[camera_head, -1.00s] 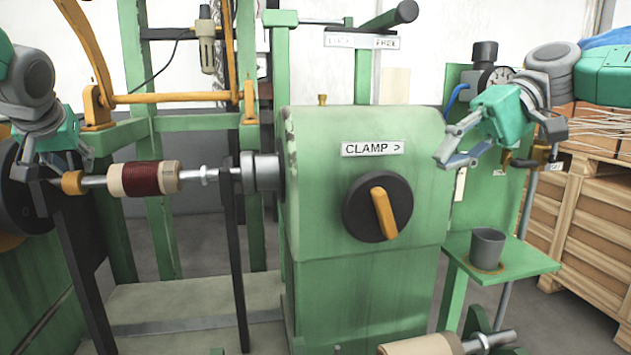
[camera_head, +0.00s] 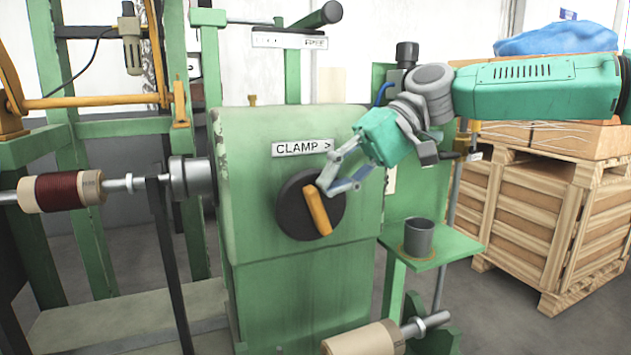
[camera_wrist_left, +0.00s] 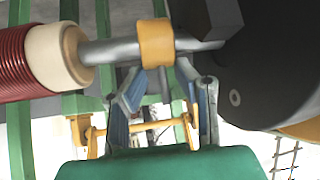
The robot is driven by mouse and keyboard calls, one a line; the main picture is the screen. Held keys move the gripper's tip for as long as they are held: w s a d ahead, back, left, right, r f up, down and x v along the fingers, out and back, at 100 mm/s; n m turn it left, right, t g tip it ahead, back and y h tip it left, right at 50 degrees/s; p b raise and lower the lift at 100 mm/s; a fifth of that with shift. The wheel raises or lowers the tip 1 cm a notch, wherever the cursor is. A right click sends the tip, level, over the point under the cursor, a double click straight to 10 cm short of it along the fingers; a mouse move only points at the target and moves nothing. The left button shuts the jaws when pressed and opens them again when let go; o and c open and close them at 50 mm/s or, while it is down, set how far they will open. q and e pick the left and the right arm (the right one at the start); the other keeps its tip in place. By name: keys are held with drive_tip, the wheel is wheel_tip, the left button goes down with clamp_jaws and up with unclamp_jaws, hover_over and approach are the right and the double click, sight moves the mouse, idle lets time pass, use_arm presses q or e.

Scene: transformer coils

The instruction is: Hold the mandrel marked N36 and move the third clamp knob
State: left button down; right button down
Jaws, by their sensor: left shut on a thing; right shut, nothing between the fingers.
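The mandrel with the dark red coil (camera_head: 60,190) lies level at the left, its right end at the chuck of the green machine; its marking is too small to read. The head view leaves this gripper out. The clamp knob (camera_head: 318,211), an orange bar on a black disc, sits below the CLAMP sign, tilted with its top to the left. My right gripper (camera_head: 338,188) is shut and empty, fingertips at the knob's upper right; contact is unclear.
A green shelf (camera_head: 455,247) with a grey cup (camera_head: 419,238) stands right of the green machine (camera_head: 300,285). Another mandrel with a tan coil (camera_head: 365,340) is at the bottom edge. Wooden crates (camera_head: 550,220) stand at the right.

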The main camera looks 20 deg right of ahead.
sight(306, 193)
drive_tip(key=shift+a+r+h, duration=0.1)
drive_tip(key=shift+a+h, duration=0.4)
drive_tip(key=shift+h, duration=0.5)
drive_tip(key=a+h, duration=0.1)
drive_tip(key=h, duration=0.3)
drive_tip(key=shift+a, duration=0.4)
drive_tip(key=shift+a+f+h, duration=0.15)
drive_tip(key=shift+a+h, duration=0.15)
drive_tip(key=shift+h, duration=0.5)
drive_tip(key=shift+a+f+h, duration=0.1)
drive_tip(key=shift+a+h, duration=0.15)
drive_tip(key=shift+h, duration=0.55)
drive_tip(key=shift+a+f+h, duration=0.2)
drive_tip(key=shift+a+h, duration=0.15)
drive_tip(key=shift+h, duration=0.4)
drive_tip(key=shift+a+f+h, duration=0.2)
drive_tip(key=shift+a+h, duration=0.1)
drive_tip(key=shift+h, duration=0.45)
drive_tip(key=shift+a+f, duration=0.65)
drive_tip(key=shift+f, duration=0.2)
drive_tip(key=shift+a+f, duration=0.2)
drive_tip(key=shift+f, duration=0.6)
drive_tip(key=shift+d+f, duration=0.2)
drive_tip(key=shift+f, duration=0.9)
drive_tip(key=shift+d+f+h, duration=0.15)
drive_tip(key=shift+f+h, duration=0.2)
drive_tip(key=shift+h, duration=0.45)
